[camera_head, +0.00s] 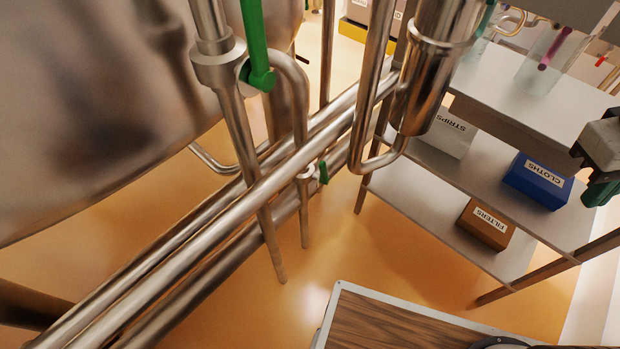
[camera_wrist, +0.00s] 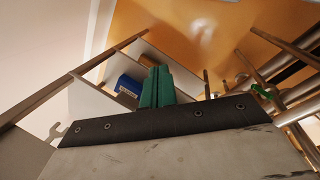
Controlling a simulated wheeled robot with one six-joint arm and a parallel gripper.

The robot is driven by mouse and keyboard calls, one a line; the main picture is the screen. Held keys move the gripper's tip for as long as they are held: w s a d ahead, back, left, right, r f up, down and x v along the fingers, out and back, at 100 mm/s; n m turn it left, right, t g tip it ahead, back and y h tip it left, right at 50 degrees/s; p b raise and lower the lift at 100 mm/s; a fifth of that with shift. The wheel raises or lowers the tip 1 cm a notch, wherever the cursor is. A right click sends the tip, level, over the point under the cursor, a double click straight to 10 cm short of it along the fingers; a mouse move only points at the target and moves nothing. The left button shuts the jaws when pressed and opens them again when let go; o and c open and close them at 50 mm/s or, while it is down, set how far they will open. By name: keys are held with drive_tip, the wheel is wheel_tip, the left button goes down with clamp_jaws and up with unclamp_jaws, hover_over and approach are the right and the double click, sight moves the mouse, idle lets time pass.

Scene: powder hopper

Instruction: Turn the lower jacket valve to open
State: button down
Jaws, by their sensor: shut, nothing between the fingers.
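Two green valve handles show on the steel pipework in the head view. The upper one is a long green lever (camera_head: 256,45) on a pipe fitting near the vessel. A green handle on pipes also shows at the right of the wrist view (camera_wrist: 262,91). My gripper, with green fingers (camera_wrist: 157,86), is shut and empty. In the head view it shows at the right edge (camera_head: 602,190), well apart from both handles.
A large steel vessel (camera_head: 110,110) fills the left. Slanting pipes (camera_head: 225,205) cross the middle. A shelf unit (camera_head: 430,190) at the right holds a blue CLOTHS box (camera_head: 537,181), a brown FILTERS box (camera_head: 485,226) and a white STRIPS box (camera_head: 445,133). Orange floor (camera_head: 390,250) lies open between.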

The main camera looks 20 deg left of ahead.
drive_tip(key=w+a+f+n+t+h, duration=0.2)
drive_tip(key=w+a+f+n+h, duration=0.35)
drive_tip(key=w+a+n, duration=0.4)
drive_tip(key=w+a+f+n+t, duration=0.3)
drive_tip(key=a+f+n+t, duration=0.35)
drive_tip(key=a, duration=0.65)
drive_tip(key=n+t+y, duration=0.4)
drive_tip(key=n+y, duration=0.3)
drive_tip(key=n, duration=0.8)
approach(321, 174)
drive_tip(key=shift+g, duration=0.25)
drive_tip(key=x, duration=0.5)
drive_tip(key=shift+w+d, duration=0.1)
drive_tip(key=shift+d, duration=0.05)
drive_tip(key=shift+w+r, duration=0.2)
drive_tip(key=shift+w, duration=0.15)
